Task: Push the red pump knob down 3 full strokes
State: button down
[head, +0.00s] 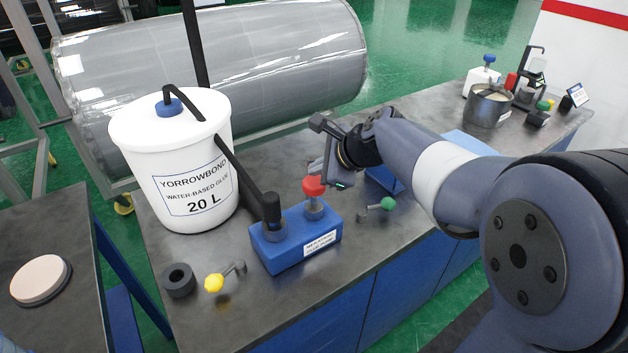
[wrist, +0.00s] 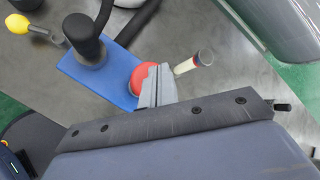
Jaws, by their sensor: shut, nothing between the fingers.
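The red pump knob (head: 314,186) stands upright on a short stem at the right end of the blue pump block (head: 318,228). In the wrist view the knob (wrist: 141,77) shows partly behind my fingers. My gripper (head: 330,178) is shut and empty, right at the knob's upper right side in the head view. In the wrist view the closed fingertips (wrist: 158,76) overlap the knob's right part. I cannot tell whether they touch it. The stem shows below the knob.
A white 20 L glue bucket (head: 175,165) stands left, its black hose (head: 238,165) running to a black fitting (head: 271,209) on the block. A yellow-knobbed lever (head: 214,283), black ring (head: 179,280) and green-knobbed lever (head: 387,204) are nearby. A steel pot (head: 488,107) stands further back.

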aim_at(319, 188)
jog(key=shift+f, duration=0.1)
jog(key=shift+f, duration=0.35)
jog(key=shift+f+b, duration=2)
jog(key=shift+f, duration=0.45)
dwell(1.9)
jog(key=shift+r, duration=0.1)
jog(key=shift+r+p, duration=2.7)
jog(key=shift+r, duration=0.1)
notch_tip(319, 188, up, 5)
jog(key=p, duration=0.5)
jog(key=shift+f, duration=0.15)
